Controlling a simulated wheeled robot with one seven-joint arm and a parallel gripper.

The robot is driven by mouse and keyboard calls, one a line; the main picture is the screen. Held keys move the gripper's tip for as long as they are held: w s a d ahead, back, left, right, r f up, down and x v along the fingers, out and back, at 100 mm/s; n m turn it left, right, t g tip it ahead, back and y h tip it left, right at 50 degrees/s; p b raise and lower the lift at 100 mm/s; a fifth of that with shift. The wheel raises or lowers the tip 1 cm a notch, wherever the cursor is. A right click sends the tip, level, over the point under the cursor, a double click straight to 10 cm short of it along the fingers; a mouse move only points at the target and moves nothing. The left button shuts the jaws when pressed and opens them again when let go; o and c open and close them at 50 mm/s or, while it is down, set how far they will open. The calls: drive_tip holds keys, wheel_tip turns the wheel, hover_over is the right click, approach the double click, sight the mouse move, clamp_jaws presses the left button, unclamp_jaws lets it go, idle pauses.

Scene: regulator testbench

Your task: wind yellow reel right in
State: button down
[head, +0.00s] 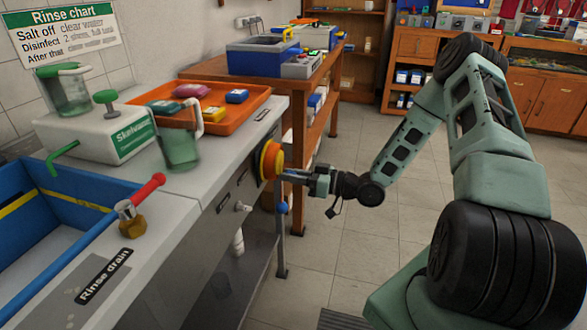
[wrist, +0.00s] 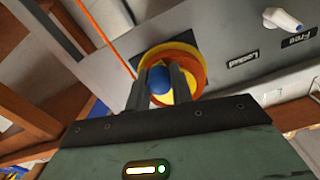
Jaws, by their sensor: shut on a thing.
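The yellow reel (head: 267,158) with an orange-red rim is mounted on the front panel of the bench. In the wrist view the reel (wrist: 184,58) lies just beyond my fingers, and a blue knob (wrist: 159,80) on its face sits between them. My gripper (head: 286,173) reaches the reel from the right and is shut on the blue knob, as the wrist view shows. The fingers hide part of the reel's face. A thin orange cord (wrist: 107,38) runs up and left from near the reel in the wrist view.
A white lever (wrist: 283,20) sits beside "Free" and "Locked" labels on the panel. The bench top holds an orange tray (head: 258,95), a green jug (head: 180,147) and a blue sink (head: 85,198). A wooden table (head: 205,70) stands behind. The floor (head: 340,255) right of the bench is clear.

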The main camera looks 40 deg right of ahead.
sight(276, 171)
drive_tip(key=m+p, duration=0.2)
drive_tip(key=m, duration=0.1)
drive_tip(key=s+a+m+p, duration=0.1)
drive_tip(key=m+p, duration=0.1)
drive_tip(key=m, duration=0.1)
drive_tip(key=a+r+m+p, duration=0.1)
drive_tip(key=m, duration=0.2)
drive_tip(key=shift+s+a+r+p, duration=0.1)
drive_tip(key=shift+s+p, duration=0.3)
drive_tip(key=m+p, duration=0.1)
drive_tip(key=m, duration=0.1)
drive_tip(key=r+m, duration=0.1)
drive_tip(key=m+p, duration=0.1)
drive_tip(key=m, duration=0.1)
drive_tip(key=shift+s+a+r+m+p, duration=0.2)
drive_tip(key=shift+s+a+m+p, duration=0.1)
drive_tip(key=shift+a+p, duration=0.05)
drive_tip(key=shift+a+r+m+p, duration=0.1)
drive_tip(key=shift+r+m+p, duration=0.15)
drive_tip(key=shift+m, duration=0.5)
drive_tip(key=shift+d+r+m+p, duration=0.1)
drive_tip(key=shift+m+p, duration=0.2)
drive_tip(key=shift+m, duration=0.4)
drive_tip(key=shift+a+r+m+p, duration=0.1)
drive_tip(key=shift+r+m+p, duration=0.15)
drive_tip(key=shift+m, duration=0.5)
drive_tip(key=c, duration=1.2)
unclamp_jaws()
drive_tip(key=shift+s, duration=0.1)
drive_tip(key=shift+c, duration=0.2)
